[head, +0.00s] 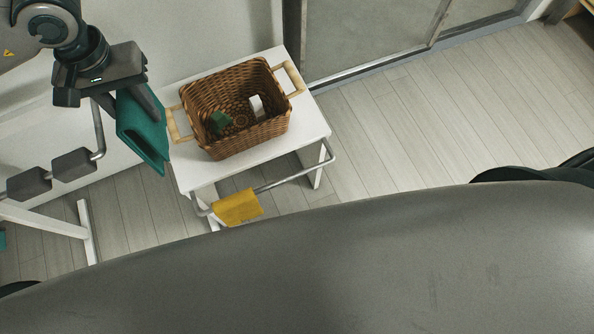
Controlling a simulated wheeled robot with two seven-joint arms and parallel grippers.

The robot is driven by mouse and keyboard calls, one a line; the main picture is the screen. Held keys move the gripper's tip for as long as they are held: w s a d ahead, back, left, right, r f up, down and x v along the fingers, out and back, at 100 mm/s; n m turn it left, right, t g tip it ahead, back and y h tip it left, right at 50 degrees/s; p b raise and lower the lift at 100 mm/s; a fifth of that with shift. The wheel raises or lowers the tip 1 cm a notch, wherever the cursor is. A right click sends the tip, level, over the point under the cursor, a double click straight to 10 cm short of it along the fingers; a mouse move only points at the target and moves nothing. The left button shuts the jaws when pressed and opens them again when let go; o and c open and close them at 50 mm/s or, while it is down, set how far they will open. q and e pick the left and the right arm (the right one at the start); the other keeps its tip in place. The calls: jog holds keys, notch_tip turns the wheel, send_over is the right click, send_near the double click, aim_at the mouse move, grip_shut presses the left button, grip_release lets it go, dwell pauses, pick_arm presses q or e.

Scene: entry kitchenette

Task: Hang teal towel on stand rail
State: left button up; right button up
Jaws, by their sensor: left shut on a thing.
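My left gripper (136,103) is at the upper left, shut on the teal towel (143,135). The towel hangs folded below the fingers, left of the white stand (313,124), and looks clear of it. A metal rail (292,178) runs along the stand's near side. A yellow cloth (237,207) hangs over the left part of this rail; the rail's right part is bare. My right gripper is not in view.
A wicker basket (238,142) with wooden handles sits on the stand, holding a small green item (220,122) and a white item (257,105). At left is a bent metal bar with grey pads (74,163). Floor right of the stand is clear.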

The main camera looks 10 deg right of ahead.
pick_arm(q)
jog(key=s+f, duration=0.4)
jog(key=f, duration=1.1)
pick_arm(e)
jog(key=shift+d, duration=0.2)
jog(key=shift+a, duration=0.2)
pick_arm(q)
jog(key=shift+s, duration=0.1)
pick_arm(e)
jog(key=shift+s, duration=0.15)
